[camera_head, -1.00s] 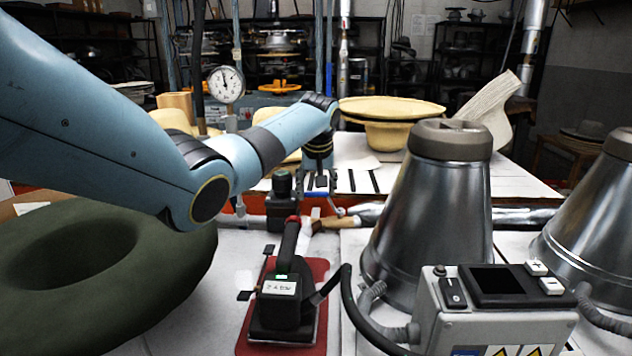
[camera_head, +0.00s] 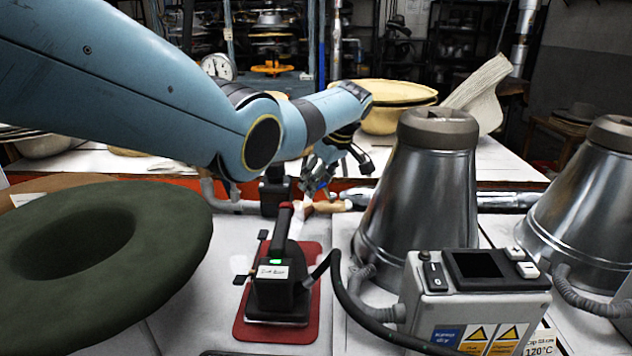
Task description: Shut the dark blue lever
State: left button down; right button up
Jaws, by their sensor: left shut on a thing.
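The dark blue lever (camera_head: 312,186) sits on the metal pipe line behind the iron, mostly hidden by my left gripper. My left gripper (camera_head: 322,174) is at the lever, tilted, with its fingers shut on it. My left arm comes in from the left and reaches over the table to it. The lever's exact angle to the pipe is hard to tell. My right gripper is out of view.
A black iron (camera_head: 279,290) stands on a red mat (camera_head: 308,310) in front of the lever. A large green felt ring (camera_head: 170,240) lies at left. Metal cones (camera_head: 420,200) and a grey control box (camera_head: 425,300) stand at right. A wooden-handled brush (camera_head: 330,206) lies beside the pipe.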

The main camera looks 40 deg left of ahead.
pick_arm(q)
jog(key=shift+d+n, duration=0.2)
jog(key=shift+n, duration=0.1)
dwell(0.4)
jog(key=c, duration=0.6)
grip_release()
jog(key=shift+c, duration=0.2)
notch_tip(320, 180, up, 10)
jog(key=shift+c, duration=0.2)
